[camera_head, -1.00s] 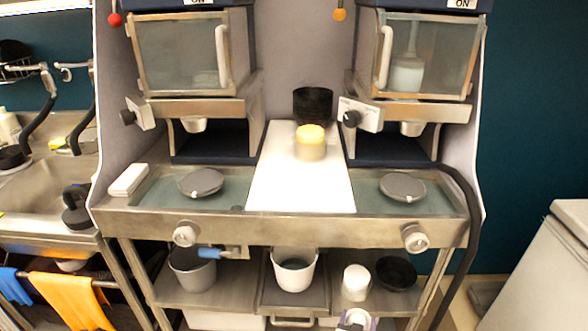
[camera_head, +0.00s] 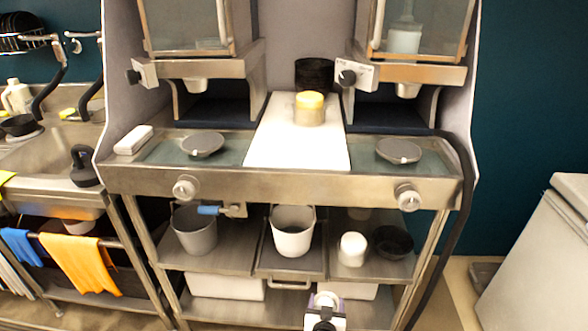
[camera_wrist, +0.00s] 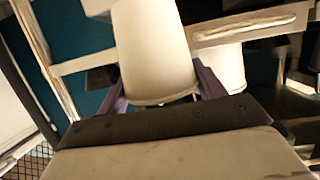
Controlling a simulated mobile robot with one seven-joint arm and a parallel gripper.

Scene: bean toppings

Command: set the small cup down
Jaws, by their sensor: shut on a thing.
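A small white cup (camera_wrist: 150,45) fills the upper middle of the wrist view, between the two purple fingers of my gripper (camera_wrist: 160,85). The gripper is shut on it. In the head view, my gripper (camera_head: 325,299) shows at the bottom edge, in front of the cart and below its lower shelf in the picture. The held cup is small and partly hidden there, so its tilt is hard to tell. Another white cup (camera_head: 352,249) stands on the lower shelf (camera_head: 225,259), apart from the gripper.
A white bucket (camera_head: 292,243), a grey bucket (camera_head: 194,240) and a black bowl (camera_head: 393,242) are on the lower shelf. A yellow-topped jar (camera_head: 309,112) stands on the white board (camera_head: 295,150) above. A second white container (camera_wrist: 218,70) is behind the held cup.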

